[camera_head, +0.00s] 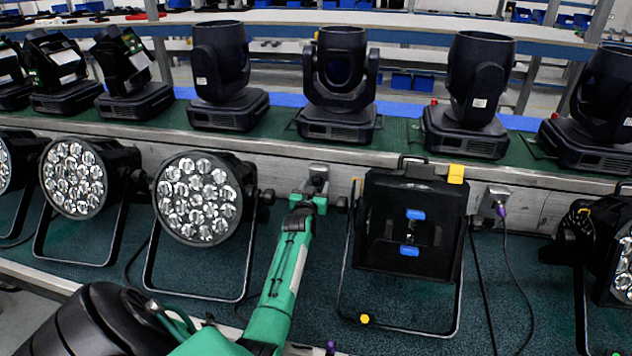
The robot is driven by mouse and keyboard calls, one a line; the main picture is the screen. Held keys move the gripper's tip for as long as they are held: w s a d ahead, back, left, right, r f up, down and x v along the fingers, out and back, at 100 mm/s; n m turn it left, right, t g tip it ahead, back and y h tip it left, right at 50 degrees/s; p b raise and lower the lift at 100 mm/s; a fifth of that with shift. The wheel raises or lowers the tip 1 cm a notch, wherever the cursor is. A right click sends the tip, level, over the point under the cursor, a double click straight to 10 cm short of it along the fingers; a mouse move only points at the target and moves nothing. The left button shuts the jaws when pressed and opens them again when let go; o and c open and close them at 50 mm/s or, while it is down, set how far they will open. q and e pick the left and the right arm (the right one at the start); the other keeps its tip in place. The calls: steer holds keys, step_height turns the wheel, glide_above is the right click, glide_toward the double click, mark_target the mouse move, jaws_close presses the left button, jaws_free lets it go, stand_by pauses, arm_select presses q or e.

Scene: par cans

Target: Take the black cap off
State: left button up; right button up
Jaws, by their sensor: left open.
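A par can (382,262) stands in its wire yoke right of centre. Its face is a black square in place of the round lens face of its neighbours. Two blue pieces, an upper one (415,215) and a lower one (409,250), sit on that square with a small pale part between them. I cannot make out exactly which part is the black cap. My left arm is green and reaches up from the bottom. My left gripper (317,190) is at its far end, left of this can and apart from the black square. It is open, with its fingers small and hard to see.
Par cans with round lens faces stand to the left (197,200) and far left (88,180); another (624,265) is at the right edge. A grey wall box (497,197) has a cable hanging down. Moving heads (340,85) line the shelf behind.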

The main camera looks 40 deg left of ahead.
stand_by(0.7)
arm_select(q)
jaws_close()
stand_by(0.4)
steer(key=p+v, duration=0.4)
steer(key=v, duration=0.2)
steer(key=shift+p, duration=0.35)
stand_by(0.7)
steer(key=shift+s+f, duration=0.1)
stand_by(0.3)
